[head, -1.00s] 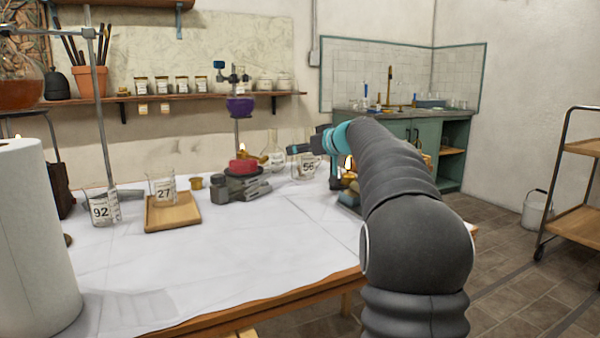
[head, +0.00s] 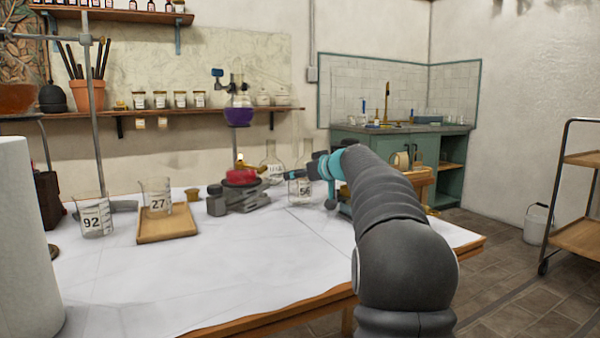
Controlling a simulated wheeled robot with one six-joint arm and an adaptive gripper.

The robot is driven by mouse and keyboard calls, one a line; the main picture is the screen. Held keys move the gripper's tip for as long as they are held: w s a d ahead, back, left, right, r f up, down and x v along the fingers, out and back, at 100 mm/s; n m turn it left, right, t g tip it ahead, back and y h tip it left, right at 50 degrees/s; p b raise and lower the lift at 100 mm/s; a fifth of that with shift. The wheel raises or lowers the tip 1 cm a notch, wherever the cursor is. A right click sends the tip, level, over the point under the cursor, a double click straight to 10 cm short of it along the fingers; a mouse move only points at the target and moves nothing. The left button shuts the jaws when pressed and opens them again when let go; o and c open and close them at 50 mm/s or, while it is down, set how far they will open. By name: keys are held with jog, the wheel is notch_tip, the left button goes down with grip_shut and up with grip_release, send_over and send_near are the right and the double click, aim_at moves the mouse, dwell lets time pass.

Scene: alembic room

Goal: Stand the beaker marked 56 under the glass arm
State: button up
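The beaker marked 56 (head: 304,189) is clear glass with a white label, at the far right part of the white-covered table (head: 240,255). My gripper (head: 308,180) is small and dark with teal parts, right at this beaker. Its fingers overlap the beaker's upper part and right side. I cannot tell whether they are closed on the glass, or whether the beaker touches the table. The beaker marked 27 (head: 157,190) stands on a wooden tray (head: 165,231) at the left. The beaker marked 92 (head: 92,215) stands left of it. I cannot make out the glass arm clearly.
A grey stand with a red item (head: 240,178) sits mid-table below a purple-filled flask (head: 238,114). Clear flasks (head: 272,170) stand behind the beaker. A metal stand (head: 93,110) and a paper roll (head: 25,240) are at the left. The table's front middle is clear.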

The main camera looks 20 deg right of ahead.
jog(key=shift+w+d+r+p, duration=0.1)
jog(key=shift+w+d+p, duration=0.05)
jog(key=shift+w+p, duration=0.5)
jog(key=shift+w+d+p, duration=0.1)
jog(key=shift+w+p, duration=0.5)
jog(key=shift+w+d+p, duration=0.25)
jog(key=shift+w+p, duration=0.2)
jog(key=shift+w, duration=0.6)
jog(key=shift+w+d+p, duration=0.25)
jog(key=shift+w+p, duration=0.2)
jog(key=shift+w, duration=0.55)
jog(key=shift+b, duration=0.4)
jog(key=shift+f+b, duration=0.5)
jog(key=shift+b, duration=0.15)
jog(key=o, duration=1.2)
jog(key=shift+o, duration=0.3)
jog(key=shift+s, duration=0.15)
